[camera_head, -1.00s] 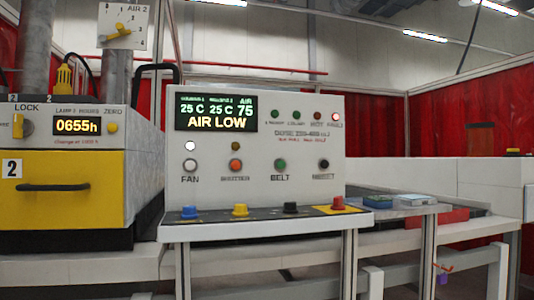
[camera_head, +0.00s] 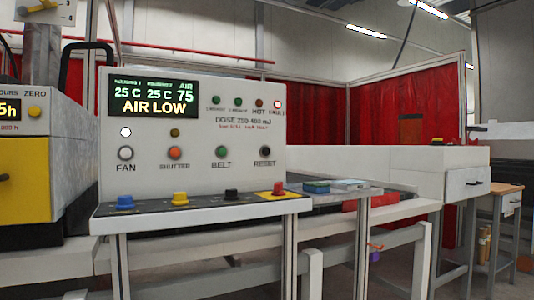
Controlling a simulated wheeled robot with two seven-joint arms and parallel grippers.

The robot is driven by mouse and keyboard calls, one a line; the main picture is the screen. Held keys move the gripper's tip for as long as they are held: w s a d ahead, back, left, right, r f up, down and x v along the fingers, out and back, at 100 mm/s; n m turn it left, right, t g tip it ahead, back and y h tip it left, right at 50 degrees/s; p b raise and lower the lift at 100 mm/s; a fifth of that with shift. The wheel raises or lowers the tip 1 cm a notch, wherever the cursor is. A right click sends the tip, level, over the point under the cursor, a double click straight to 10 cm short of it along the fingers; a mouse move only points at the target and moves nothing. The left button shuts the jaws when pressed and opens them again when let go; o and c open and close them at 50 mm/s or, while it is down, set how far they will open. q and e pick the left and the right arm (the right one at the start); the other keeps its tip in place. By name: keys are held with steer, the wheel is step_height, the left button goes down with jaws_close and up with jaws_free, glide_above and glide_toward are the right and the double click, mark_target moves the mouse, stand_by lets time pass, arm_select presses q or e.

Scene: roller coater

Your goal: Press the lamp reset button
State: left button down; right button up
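The grey-white control panel (camera_head: 190,135) stands in the middle of the view. Its black button marked RESET (camera_head: 265,153) is at the right end of the lower row, beside FAN, SHUTTER and BELT. At the left edge, a cream unit with a yellow front (camera_head: 22,195) has a yellow button (camera_head: 34,112) under the word ZERO, next to a partly cut-off hours display (camera_head: 8,113). I cannot tell from the labels which is the lamp reset button. Neither of my grippers is in view.
The panel's screen (camera_head: 153,101) reads AIR LOW, and a lamp at FAULT (camera_head: 277,104) is lit. A shelf below bears blue, yellow, black and red knobs (camera_head: 278,188). Blue and grey boxes (camera_head: 316,187) lie behind. A wooden-topped table (camera_head: 506,188) stands at right.

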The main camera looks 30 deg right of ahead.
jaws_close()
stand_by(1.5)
